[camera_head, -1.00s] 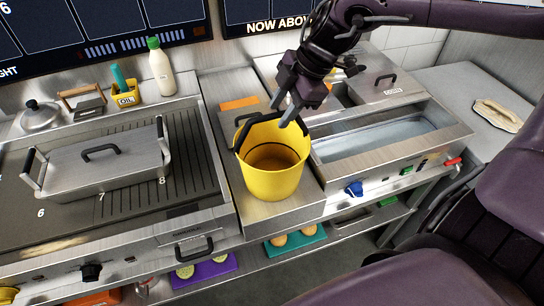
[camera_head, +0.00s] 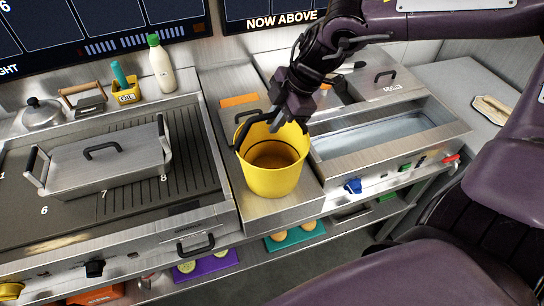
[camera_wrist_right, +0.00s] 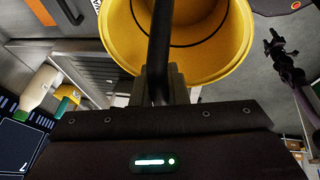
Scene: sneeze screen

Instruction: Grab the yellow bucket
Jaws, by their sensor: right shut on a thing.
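The yellow bucket (camera_head: 272,180) stands upright on the steel counter between the griddle and the basin unit. Its black handle (camera_head: 252,127) is tilted up at the rim. My right gripper (camera_head: 279,122) is at the back rim of the bucket and is shut on the handle. In the right wrist view the black handle (camera_wrist_right: 161,40) runs up from between the fingers (camera_wrist_right: 165,90), across the open mouth of the yellow bucket (camera_wrist_right: 118,35). My left gripper is outside the head view; a dark arm end (camera_wrist_right: 279,50) in the wrist view looks like it, its jaws unclear.
A griddle (camera_head: 195,150) with a lidded steel pan (camera_head: 100,165) lies left of the bucket. A steel basin (camera_head: 385,137) is to the right. A white bottle (camera_head: 161,65) and a yellow oil holder (camera_head: 127,96) stand behind the griddle. Screens (camera_head: 110,25) hang at the back.

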